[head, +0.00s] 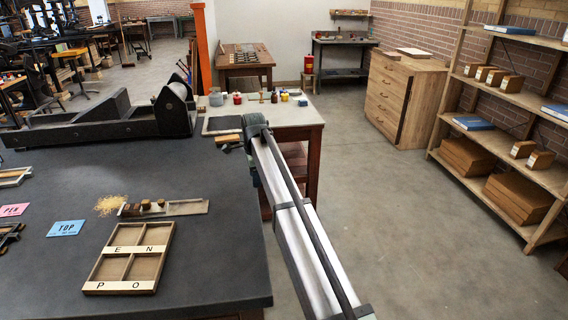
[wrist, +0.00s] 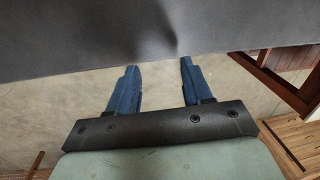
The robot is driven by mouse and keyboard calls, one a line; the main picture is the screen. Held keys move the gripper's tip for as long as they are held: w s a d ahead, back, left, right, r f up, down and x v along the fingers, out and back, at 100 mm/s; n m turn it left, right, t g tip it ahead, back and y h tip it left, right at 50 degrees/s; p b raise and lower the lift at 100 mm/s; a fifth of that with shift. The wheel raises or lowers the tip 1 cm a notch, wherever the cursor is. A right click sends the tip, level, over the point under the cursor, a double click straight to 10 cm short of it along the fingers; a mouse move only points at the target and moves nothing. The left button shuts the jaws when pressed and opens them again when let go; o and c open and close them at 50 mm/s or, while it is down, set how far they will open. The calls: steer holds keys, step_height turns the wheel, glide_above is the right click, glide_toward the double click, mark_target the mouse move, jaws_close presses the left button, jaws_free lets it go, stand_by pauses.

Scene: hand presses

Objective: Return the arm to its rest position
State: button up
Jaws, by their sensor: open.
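My gripper (wrist: 158,66) shows in the wrist view with its two blue fingers apart and nothing between them. Beyond the fingertips are the dark table's edge and the pale floor. In the head view my arm (head: 305,235) runs from the bottom right up to the dark table's right edge. Its far end is beside the table's far right corner, and the fingers cannot be made out there. A wooden four-compartment tray (head: 131,268) marked E, N, P and O lies flat on the dark table, left of my arm and apart from it.
On the dark table (head: 215,255) are a wooden strip with knobs (head: 180,208), yellow crumbs (head: 110,204), a blue TOP card (head: 67,228), a pink card (head: 13,210) and a black press (head: 110,118). A side table (head: 305,117) holds small jars. The floor (head: 400,220) right of my arm is clear.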

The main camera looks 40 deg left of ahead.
steer(key=w+d+f+n, duration=0.1)
steer(key=w+d+f, duration=0.2)
steer(key=d+f, duration=0.55)
steer(key=w+d+f+n, duration=0.1)
steer(key=w+d+f, duration=0.2)
steer(key=d, duration=1.1)
steer(key=w+d+f+n, duration=0.1)
steer(key=w+d+f, duration=0.4)
steer(key=d, duration=0.7)
steer(key=s+d+f+n, duration=0.1)
steer(key=s+d+f, duration=0.25)
steer(key=d, duration=0.65)
steer(key=s+d+f+n+h, duration=0.15)
steer(key=d+f, duration=0.25)
steer(key=d, duration=0.5)
steer(key=s+d+f, duration=0.3)
steer(key=d+f, duration=0.1)
steer(key=d, duration=0.6)
steer(key=s+d+f+n, duration=0.2)
steer(key=s+d+f, duration=0.2)
steer(key=s+d, duration=0.75)
steer(key=s+f+g, duration=0.3)
steer(key=s+f, duration=0.7)
steer(key=s, duration=0.4)
steer(key=s+d+f+g, duration=0.1)
steer(key=s+f+g, duration=0.3)
steer(key=s+f, duration=0.6)
steer(key=s, duration=0.4)
steer(key=shift+f+g, duration=0.2)
steer(key=shift+g, duration=0.1)
